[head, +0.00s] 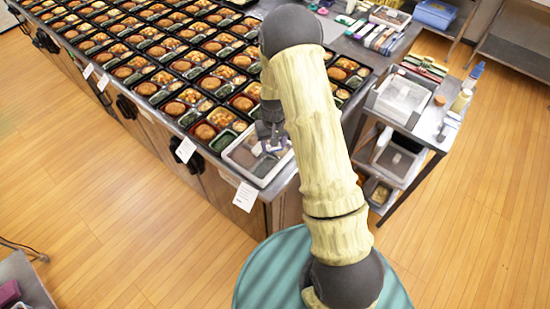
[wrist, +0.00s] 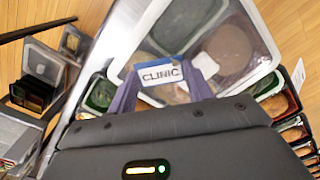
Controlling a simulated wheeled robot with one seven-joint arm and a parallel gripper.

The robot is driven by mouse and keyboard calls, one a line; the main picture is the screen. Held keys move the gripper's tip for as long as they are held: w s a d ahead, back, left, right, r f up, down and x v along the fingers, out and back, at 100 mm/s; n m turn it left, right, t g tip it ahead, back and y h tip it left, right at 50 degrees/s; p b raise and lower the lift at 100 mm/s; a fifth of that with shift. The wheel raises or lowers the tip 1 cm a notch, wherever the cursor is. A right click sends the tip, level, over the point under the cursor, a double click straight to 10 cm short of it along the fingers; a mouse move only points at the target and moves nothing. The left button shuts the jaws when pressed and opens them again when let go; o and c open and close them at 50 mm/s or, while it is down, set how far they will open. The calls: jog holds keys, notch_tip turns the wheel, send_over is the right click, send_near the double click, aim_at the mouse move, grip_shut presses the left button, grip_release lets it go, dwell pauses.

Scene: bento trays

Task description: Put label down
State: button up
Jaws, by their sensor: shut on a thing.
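My gripper (wrist: 167,80) shows purple fingertips in the wrist view, shut on a small white label (wrist: 161,73) that reads "CLINIC" and has a blue upper edge. The label is over a white-rimmed, covered bento tray (wrist: 271,45), which shows blurred food compartments. In the head view this tray (head: 229,158) sits at the near corner of the counter, and my gripper (head: 269,145) is above it, pointing down. The label is small and partly hidden there. I cannot tell whether the label touches the tray cover.
Rows of black bento trays (head: 160,78) fill the metal counter behind and left. Paper tags (head: 185,150) hang at its front edge. A metal cart (head: 424,130) with a clear bin (head: 402,98) and bottles stands at right. Wooden floor is open in front.

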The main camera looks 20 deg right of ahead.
jog(key=shift+s+a, duration=0.2)
jog(key=shift+s, duration=0.15)
jog(key=shift+s+r, duration=0.15)
jog(key=shift+s, duration=0.05)
jog(key=shift+r+m, duration=0.2)
jog(key=shift+m, duration=0.9)
jog(key=m, duration=0.1)
jog(key=r+m, duration=0.1)
jog(key=m, duration=0.2)
jog(key=shift+s+r, duration=0.15)
jog(key=shift+s, duration=0.15)
jog(key=m, duration=0.2)
jog(key=r+m, duration=0.1)
jog(key=m, duration=0.2)
jog(key=s+r+m, duration=0.1)
jog(key=m, duration=0.1)
jog(key=shift+d, duration=0.15)
jog(key=r+m, duration=0.1)
jog(key=m, duration=0.4)
jog(key=s+r+m, duration=0.1)
jog(key=m, duration=0.4)
jog(key=s+r+m+b, duration=0.1)
jog(key=m, duration=0.4)
jog(key=shift+s+r+m, duration=0.25)
jog(key=shift+r+m, duration=0.05)
jog(key=shift+r, duration=0.05)
